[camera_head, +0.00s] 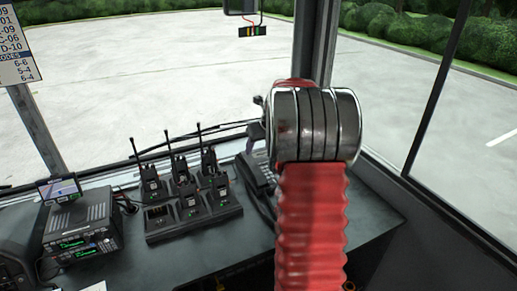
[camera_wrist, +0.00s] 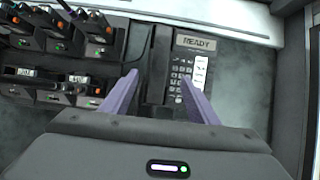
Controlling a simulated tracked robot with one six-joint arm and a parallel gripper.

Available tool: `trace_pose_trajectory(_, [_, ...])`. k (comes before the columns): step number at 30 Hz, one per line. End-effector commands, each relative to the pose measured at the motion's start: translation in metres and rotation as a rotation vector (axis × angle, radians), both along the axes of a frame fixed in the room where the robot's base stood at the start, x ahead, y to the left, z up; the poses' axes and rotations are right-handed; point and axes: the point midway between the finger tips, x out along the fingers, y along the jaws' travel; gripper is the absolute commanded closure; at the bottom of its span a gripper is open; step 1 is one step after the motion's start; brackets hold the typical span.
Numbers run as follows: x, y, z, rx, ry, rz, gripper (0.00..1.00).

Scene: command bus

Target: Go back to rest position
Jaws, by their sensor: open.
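My gripper (camera_wrist: 160,80) is open in the wrist view, with its two purple fingers apart and nothing held between them. It points down over a desk phone (camera_wrist: 181,75) with a dark handset (camera_wrist: 158,62) and a keypad. The handset lies in the phone's cradle and shows between the fingers. How high the fingertips are above it I cannot tell. In the head view my red arm hides most of the gripper; the phone (camera_head: 258,178) shows partly to its left.
A charger (camera_head: 195,222) with several radios stands left of the phone; it also shows in the wrist view (camera_wrist: 52,88). Further left is a radio unit (camera_head: 78,230) with a small screen on top. Windows and pillars stand behind the dark desk (camera_head: 190,262). Bare desk lies right of the phone.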

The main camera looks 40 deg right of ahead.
Motion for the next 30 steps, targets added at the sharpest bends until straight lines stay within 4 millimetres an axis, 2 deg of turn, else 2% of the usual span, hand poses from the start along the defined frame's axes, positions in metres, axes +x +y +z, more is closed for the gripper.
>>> trace_pose_trajectory(12, [0.000, 0.000, 0.000, -0.002, 0.001, 0.003, 0.45])
trace_pose_trajectory(17, [0.000, 0.000, 0.000, -0.033, 0.011, 0.061, 0.45])
trace_pose_trajectory(23, [-0.004, 0.003, -0.005, -0.133, 0.059, 0.265, 0.45])
trace_pose_trajectory(30, [-0.027, 0.019, -0.031, -0.244, 0.163, 0.588, 0.45])
